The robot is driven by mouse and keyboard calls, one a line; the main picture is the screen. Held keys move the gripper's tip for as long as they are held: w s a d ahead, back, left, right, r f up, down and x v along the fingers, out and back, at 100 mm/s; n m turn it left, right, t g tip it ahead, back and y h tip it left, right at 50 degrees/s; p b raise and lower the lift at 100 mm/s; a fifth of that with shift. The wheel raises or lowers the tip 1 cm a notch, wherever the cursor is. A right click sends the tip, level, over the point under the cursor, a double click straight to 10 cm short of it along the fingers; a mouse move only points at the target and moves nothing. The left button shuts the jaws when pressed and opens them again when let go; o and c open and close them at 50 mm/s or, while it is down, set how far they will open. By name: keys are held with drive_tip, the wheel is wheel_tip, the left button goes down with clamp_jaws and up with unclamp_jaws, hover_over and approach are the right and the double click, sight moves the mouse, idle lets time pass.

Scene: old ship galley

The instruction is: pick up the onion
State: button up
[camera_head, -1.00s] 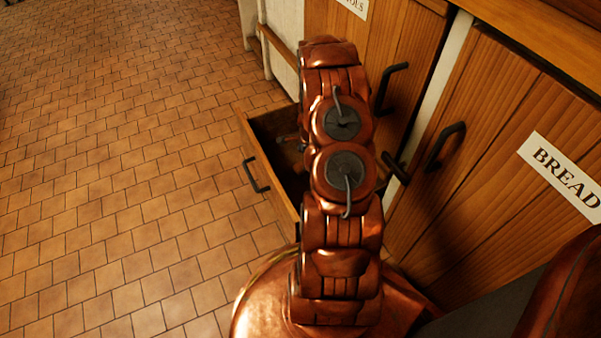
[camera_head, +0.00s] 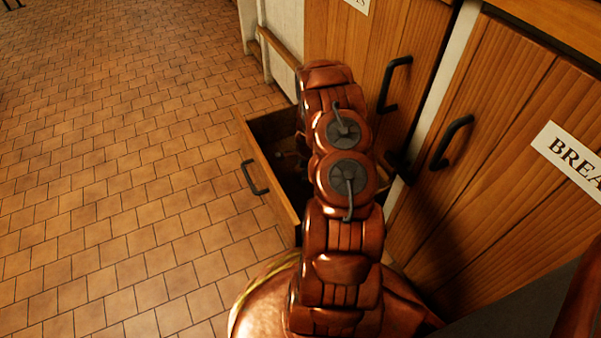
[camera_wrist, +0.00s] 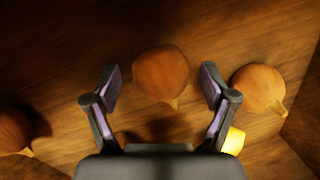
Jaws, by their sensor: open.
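In the wrist view, a round brown onion (camera_wrist: 160,73) lies on a wooden drawer floor, between and just beyond my gripper's fingertips. My gripper (camera_wrist: 158,82) is open and empty, with one finger on each side of that onion; I cannot tell the exact height gap. A second onion (camera_wrist: 258,88) lies to the right, outside the right finger. A third, darker onion (camera_wrist: 18,130) lies at the left edge. In the head view, my arm covers most of the open drawer (camera_head: 268,180), and the onions cannot be made out there.
A yellow object (camera_wrist: 234,141) lies beside the right finger, partly hidden. A drawer wall (camera_wrist: 304,115) is at the right. In the head view, cabinet doors with black handles (camera_head: 452,142) and a BREAD label (camera_head: 575,160) stand at the right. Tiled floor (camera_head: 110,180) on the left is clear.

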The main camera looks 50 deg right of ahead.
drive_tip(key=c, duration=1.3)
drive_tip(key=shift+c, duration=0.2)
drive_tip(key=shift+r, duration=0.15)
wheel_tip(320, 180, up, 10)
drive_tip(key=p, duration=0.4)
